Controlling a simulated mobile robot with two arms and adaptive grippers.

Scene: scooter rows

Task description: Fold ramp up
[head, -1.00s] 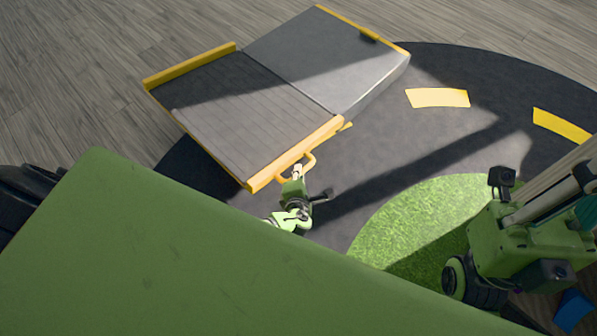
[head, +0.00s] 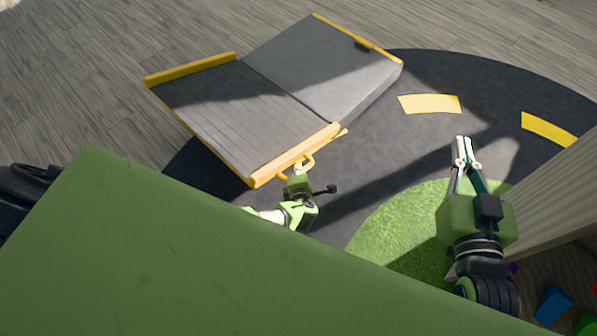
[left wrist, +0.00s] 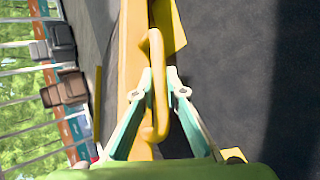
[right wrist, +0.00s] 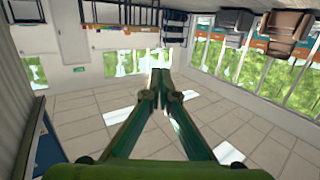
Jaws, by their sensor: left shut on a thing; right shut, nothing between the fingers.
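The ramp (head: 240,110) shows in the head view as a dark grooved panel with yellow edges, hinged to a grey block-like section (head: 325,65) behind it. The grooved panel is tilted, and its near edge carries a yellow handle (head: 309,162). My left gripper (head: 298,170) is shut on this handle; the left wrist view shows the yellow handle (left wrist: 157,75) between its fingers (left wrist: 159,92). My right gripper (head: 462,140) is shut and empty, right of the ramp and above the dark mat. The right wrist view shows its fingertips (right wrist: 160,75) together.
A round dark mat (head: 420,155) with yellow dashes (head: 430,104) and a green patch (head: 390,220) lies on the wood floor. A pale ribbed panel (head: 560,195) stands at the right. Blue pieces (head: 552,305) lie at the lower right. My green body covers the lower left.

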